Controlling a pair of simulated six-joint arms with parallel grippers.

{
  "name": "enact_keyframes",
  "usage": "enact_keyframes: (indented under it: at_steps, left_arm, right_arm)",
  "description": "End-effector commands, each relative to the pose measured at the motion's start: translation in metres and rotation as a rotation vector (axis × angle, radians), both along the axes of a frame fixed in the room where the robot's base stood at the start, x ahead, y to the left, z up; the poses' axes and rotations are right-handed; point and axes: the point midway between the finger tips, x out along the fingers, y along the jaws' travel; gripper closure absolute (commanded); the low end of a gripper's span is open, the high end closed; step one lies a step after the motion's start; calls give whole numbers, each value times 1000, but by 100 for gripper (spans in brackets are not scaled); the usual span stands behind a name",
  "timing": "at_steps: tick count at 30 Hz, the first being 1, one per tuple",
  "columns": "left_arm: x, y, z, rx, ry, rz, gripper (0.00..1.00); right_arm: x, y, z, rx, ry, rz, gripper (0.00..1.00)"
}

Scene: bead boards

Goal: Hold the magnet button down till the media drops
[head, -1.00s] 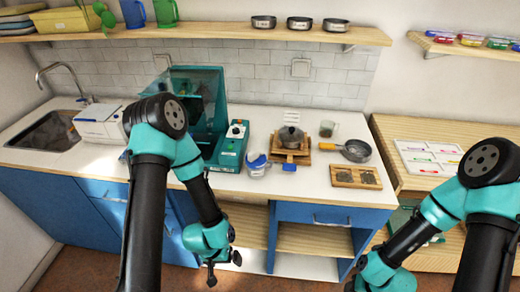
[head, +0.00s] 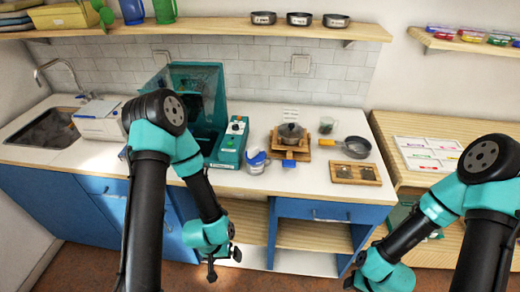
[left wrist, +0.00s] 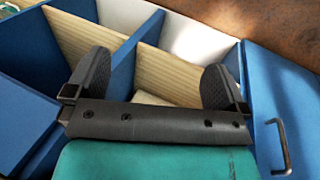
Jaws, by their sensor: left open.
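A teal control box (head: 232,143) with a white top face and a small red knob stands on the counter beside a teal machine with a clear hood (head: 196,90). Which part is the magnet button is too small to tell. The media cannot be made out. My left gripper (head: 224,265) is open and empty, low in front of the blue cabinets, well below and apart from the box. In the left wrist view its two dark fingers (left wrist: 153,82) are spread over the open cabinet shelves. My right gripper (head: 352,281) shows only as a dark tip at the bottom; its jaws are unclear.
On the counter are a blue-and-white cup (head: 255,162), a grey pot on a wooden stand (head: 290,136), a glass beaker (head: 327,125), a pan (head: 357,147) and a wooden tray (head: 355,173). A sink (head: 42,130) is at left. Space before the cabinets is free.

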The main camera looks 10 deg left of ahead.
Motion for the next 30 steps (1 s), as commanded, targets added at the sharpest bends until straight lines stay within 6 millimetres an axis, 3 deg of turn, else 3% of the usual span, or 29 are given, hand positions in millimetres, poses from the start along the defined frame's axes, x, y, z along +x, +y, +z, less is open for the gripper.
enact_keyframes:
  at_steps: [9, 30]
  left_arm:
    - [0, 0, 0, 0, 0, 0, 1]
    - [0, 0, 0, 0, 0, 0, 68]
  right_arm:
    - [0, 0, 0, 0, 0, 0, 57]
    - [0, 0, 0, 0, 0, 0, 57]
